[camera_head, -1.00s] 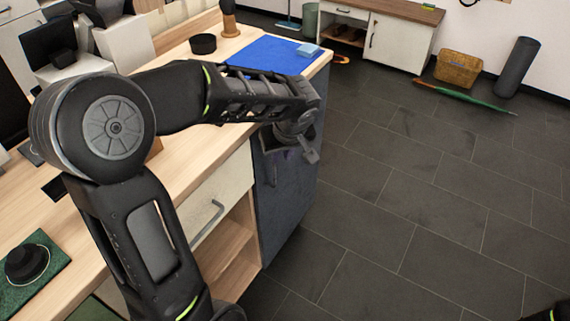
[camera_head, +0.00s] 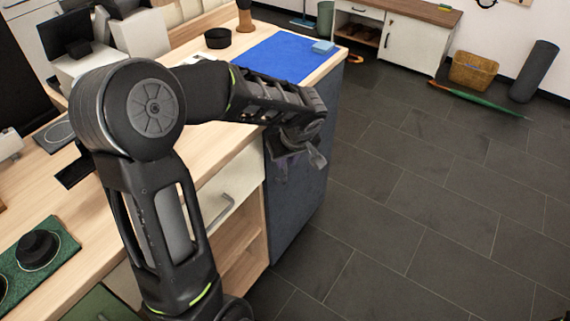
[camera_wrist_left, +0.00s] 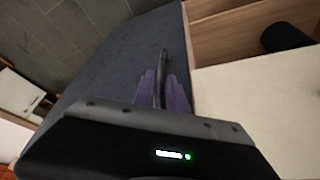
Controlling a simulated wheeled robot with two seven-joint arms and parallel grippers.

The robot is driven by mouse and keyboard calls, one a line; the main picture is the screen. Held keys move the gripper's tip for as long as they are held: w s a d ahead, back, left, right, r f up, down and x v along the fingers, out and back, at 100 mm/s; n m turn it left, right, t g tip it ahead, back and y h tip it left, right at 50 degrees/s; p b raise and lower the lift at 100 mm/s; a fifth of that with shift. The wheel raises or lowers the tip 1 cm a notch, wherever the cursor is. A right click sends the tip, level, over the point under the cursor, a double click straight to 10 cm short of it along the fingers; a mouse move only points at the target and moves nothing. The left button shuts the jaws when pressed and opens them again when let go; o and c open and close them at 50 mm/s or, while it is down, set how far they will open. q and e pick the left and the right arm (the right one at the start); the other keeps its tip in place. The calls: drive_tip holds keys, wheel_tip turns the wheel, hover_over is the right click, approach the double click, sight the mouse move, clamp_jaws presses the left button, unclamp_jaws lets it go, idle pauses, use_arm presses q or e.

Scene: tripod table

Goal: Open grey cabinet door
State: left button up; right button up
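The grey cabinet door (camera_head: 298,205) is the dark blue-grey panel at the right end of the wooden counter, and it looks closed. It also shows in the left wrist view (camera_wrist_left: 105,65). My left gripper (camera_head: 290,168) is right in front of the door's upper part. In the left wrist view the two purple fingers (camera_wrist_left: 162,92) stand on either side of the door's dark bar handle (camera_wrist_left: 163,62), apart from each other, with the handle between them. Whether either finger touches the handle is hard to see. In the head view my gripper hides the handle.
A cream drawer (camera_head: 230,185) with a bar handle and an open wooden shelf (camera_head: 240,245) are left of the door. A blue mat (camera_head: 275,58) lies on the counter above. The tiled floor (camera_head: 420,190) right of the cabinet is clear.

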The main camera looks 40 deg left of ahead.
sight(285, 181)
use_arm(q)
drive_tip(key=shift+x, duration=1.6)
drive_tip(key=shift+c, duration=0.4)
clamp_jaws()
